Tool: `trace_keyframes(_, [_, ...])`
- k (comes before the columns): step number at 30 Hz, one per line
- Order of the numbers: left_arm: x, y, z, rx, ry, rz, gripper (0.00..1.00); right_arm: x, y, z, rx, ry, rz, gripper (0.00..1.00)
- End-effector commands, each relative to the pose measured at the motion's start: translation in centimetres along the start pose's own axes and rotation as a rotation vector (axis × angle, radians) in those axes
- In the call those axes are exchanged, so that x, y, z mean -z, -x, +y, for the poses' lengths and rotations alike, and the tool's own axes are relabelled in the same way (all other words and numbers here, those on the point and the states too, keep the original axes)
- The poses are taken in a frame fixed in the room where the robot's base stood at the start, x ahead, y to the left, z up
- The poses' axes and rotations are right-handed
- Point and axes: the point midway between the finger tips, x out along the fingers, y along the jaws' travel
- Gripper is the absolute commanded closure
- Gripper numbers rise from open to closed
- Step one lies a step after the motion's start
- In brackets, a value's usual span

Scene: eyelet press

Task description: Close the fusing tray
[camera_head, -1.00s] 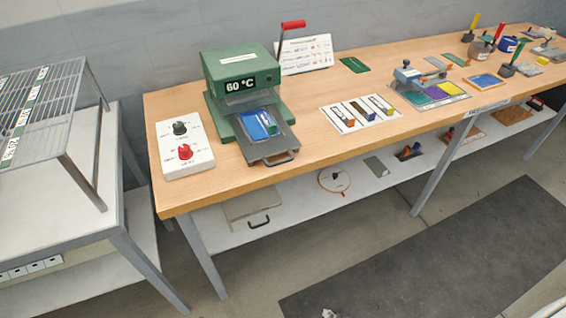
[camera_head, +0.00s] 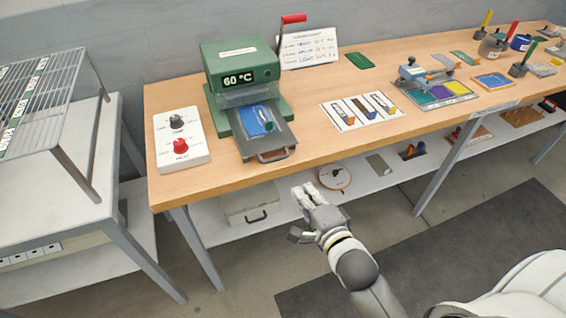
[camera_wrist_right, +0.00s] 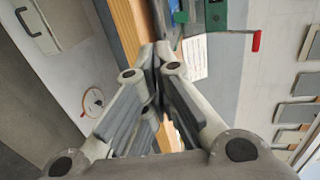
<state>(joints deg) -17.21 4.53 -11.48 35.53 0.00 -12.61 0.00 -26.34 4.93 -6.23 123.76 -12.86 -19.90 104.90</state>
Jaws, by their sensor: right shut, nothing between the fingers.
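The green press (camera_head: 230,57) stands on the bench at the left, its display reading 60 °C and its red-tipped lever raised. The dark fusing tray (camera_head: 280,138) sticks out of its front, pulled out toward the bench edge. A blue piece with some green (camera_head: 254,118) lies on the tray. The tray's handle (camera_head: 273,157) is at its front end. My right gripper (camera_head: 303,192) is shut and empty, in front of the bench edge, below and right of the handle and apart from it. Its shut fingers also show in the right wrist view (camera_wrist_right: 154,57). My left gripper is not in view.
A white panel with a black and a red knob (camera_head: 180,147) lies left of the press. A white board with strips (camera_head: 362,111) lies to the right. A wire rack (camera_head: 35,95) stands on the left table. The lower shelf holds a lidded box (camera_head: 250,203).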

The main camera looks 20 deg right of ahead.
Motion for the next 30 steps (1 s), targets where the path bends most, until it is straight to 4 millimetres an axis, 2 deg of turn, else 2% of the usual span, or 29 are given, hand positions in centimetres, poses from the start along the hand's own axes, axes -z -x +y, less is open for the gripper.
trace_keyframes(18, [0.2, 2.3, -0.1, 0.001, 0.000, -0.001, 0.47, 0.0, -9.8, -0.2, 0.000, 0.005, 0.000, 1.00])
trace_keyframes(24, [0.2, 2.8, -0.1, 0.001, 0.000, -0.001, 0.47, 0.0, -12.0, -0.1, -0.001, 0.005, -0.001, 1.00])
trace_keyframes(30, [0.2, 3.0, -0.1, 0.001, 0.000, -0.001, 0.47, -0.1, -13.1, 0.0, -0.001, 0.004, -0.001, 1.00])
